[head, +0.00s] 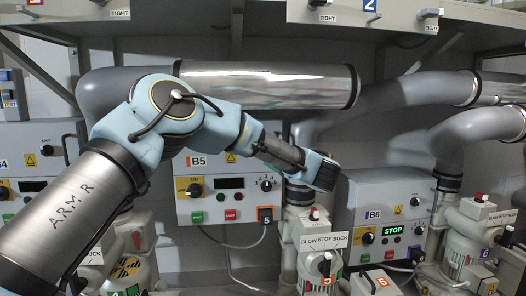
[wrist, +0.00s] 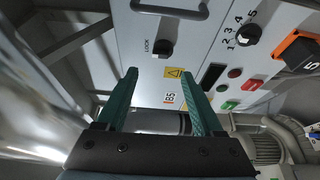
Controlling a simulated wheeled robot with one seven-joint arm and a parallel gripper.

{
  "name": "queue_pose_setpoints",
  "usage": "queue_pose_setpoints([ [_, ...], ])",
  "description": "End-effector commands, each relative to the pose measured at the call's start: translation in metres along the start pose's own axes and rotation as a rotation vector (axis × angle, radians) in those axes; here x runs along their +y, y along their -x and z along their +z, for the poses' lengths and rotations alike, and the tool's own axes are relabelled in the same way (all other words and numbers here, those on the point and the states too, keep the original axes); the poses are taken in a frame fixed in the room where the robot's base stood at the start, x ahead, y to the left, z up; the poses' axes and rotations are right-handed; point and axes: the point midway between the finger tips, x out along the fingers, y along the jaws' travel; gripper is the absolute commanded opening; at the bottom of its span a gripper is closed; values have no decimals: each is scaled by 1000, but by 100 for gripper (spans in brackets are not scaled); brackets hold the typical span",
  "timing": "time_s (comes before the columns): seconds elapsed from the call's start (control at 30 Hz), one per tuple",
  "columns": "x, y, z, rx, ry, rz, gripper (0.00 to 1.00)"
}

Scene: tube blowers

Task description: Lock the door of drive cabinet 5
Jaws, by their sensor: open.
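Drive cabinet 5 is the grey box marked B5 (head: 212,196) in the middle of the head view, partly hidden behind my arm. Its door fills much of the wrist view, with the B5 label (wrist: 170,98) turned sideways. A black lock knob (wrist: 163,49), with the word LOCK beside it, sits on the door just beyond my fingertips. A grey door handle (wrist: 170,9) is above it in that view. My gripper (wrist: 161,72) is open and empty, its two green fingers pointing at the door near the knob. The knob is hidden behind my arm in the head view.
A shiny pipe (head: 270,84) runs above the cabinet. Cabinet B6 (head: 385,190) stands to the right. Blowers and hoses stand below.

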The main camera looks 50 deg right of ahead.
Motion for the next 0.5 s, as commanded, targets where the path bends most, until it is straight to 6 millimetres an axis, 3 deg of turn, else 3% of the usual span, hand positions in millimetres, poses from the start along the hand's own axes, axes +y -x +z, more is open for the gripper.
queue_pose_setpoints([
  [0.5,0,7,0,0,0,1,69],
])
